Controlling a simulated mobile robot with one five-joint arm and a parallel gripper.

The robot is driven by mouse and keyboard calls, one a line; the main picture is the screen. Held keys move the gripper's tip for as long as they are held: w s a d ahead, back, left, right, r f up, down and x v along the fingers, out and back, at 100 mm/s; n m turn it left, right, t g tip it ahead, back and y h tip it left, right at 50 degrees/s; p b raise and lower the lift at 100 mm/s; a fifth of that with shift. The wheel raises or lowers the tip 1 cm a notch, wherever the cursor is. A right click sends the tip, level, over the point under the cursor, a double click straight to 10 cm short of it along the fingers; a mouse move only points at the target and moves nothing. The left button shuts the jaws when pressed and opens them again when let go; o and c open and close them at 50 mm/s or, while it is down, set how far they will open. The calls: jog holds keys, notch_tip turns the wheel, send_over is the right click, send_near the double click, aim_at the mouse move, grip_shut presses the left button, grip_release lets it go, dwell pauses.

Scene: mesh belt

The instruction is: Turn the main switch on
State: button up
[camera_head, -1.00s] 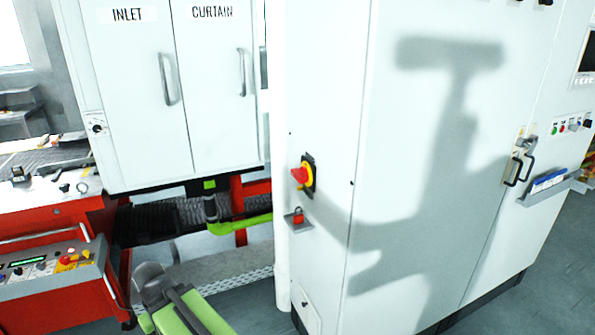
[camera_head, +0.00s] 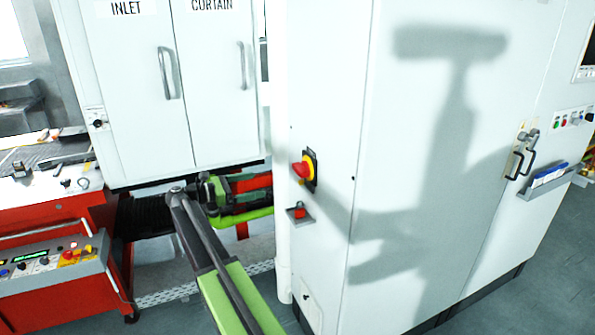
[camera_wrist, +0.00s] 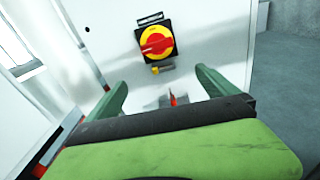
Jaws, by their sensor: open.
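The main switch (camera_head: 305,171) is a red rotary knob on a yellow disc and black plate, on the narrow white side face of the cabinet. In the wrist view its red handle (camera_wrist: 156,44) lies nearly level, slightly tilted. My gripper (camera_wrist: 162,90) is open and empty, its two green fingers spread below and either side of the switch, apart from it. In the head view my gripper (camera_head: 243,193) is left of the cabinet, pointing towards it; its fingertips are hard to make out.
A red padlock (camera_head: 299,212) sits on a small grey shelf below the switch. The tall white cabinet (camera_head: 400,150) fills the right. Grey floor is open at far right.

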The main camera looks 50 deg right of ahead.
aim_at(296, 170)
jog(key=shift+g+h, duration=0.3)
jog(key=x, duration=0.6)
jog(key=r+x, duration=0.1)
jog(key=x, duration=1.1)
jog(key=shift+w+r, duration=0.3)
jog(key=shift+r, duration=0.05)
